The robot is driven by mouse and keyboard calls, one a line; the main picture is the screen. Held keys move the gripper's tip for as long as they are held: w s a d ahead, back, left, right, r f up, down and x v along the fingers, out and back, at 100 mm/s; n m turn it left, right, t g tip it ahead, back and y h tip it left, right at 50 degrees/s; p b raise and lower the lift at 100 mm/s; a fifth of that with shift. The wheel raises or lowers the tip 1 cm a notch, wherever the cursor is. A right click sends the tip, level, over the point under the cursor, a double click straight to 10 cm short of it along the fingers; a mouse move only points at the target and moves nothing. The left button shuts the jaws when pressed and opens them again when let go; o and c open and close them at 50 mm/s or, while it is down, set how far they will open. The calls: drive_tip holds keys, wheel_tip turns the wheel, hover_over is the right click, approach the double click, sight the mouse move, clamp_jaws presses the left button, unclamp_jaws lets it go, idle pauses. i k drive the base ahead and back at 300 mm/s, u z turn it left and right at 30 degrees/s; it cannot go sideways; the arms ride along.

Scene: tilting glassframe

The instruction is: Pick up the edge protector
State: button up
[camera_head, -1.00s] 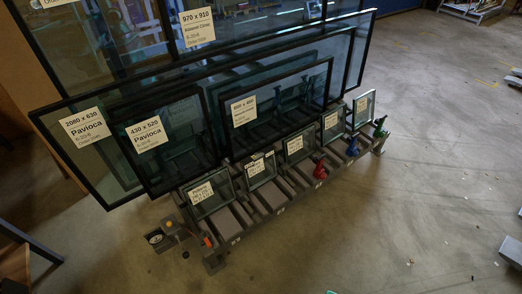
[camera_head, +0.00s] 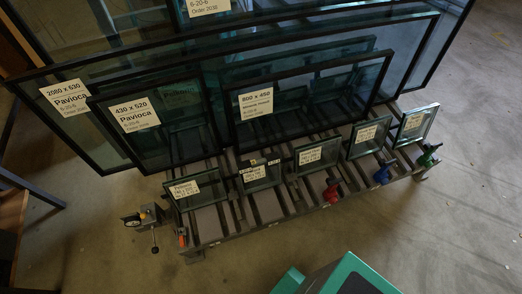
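I cannot tell for sure which item is the edge protector. A small black-and-yellow piece (camera_head: 273,162) shows at the top edge of one small glass pane (camera_head: 258,177) in the front row. An orange piece (camera_head: 182,239) sits at the rack's front left corner. Red (camera_head: 332,190), blue (camera_head: 383,173) and green (camera_head: 429,155) handled tools stand along the rack's front right side. My gripper is not in view, and nothing is seen being held.
Large dark-framed panes (camera_head: 135,130) lean in the slotted rack (camera_head: 225,222) behind a row of small labelled panes. A small grey device (camera_head: 150,215) with a dial stands at the rack's left end. Bare floor (camera_head: 460,225) lies to the front and right.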

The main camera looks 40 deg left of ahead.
sight(245, 166)
drive_tip(key=z, duration=0.05)
drive_tip(key=i, duration=0.95)
drive_tip(key=u, duration=2.05)
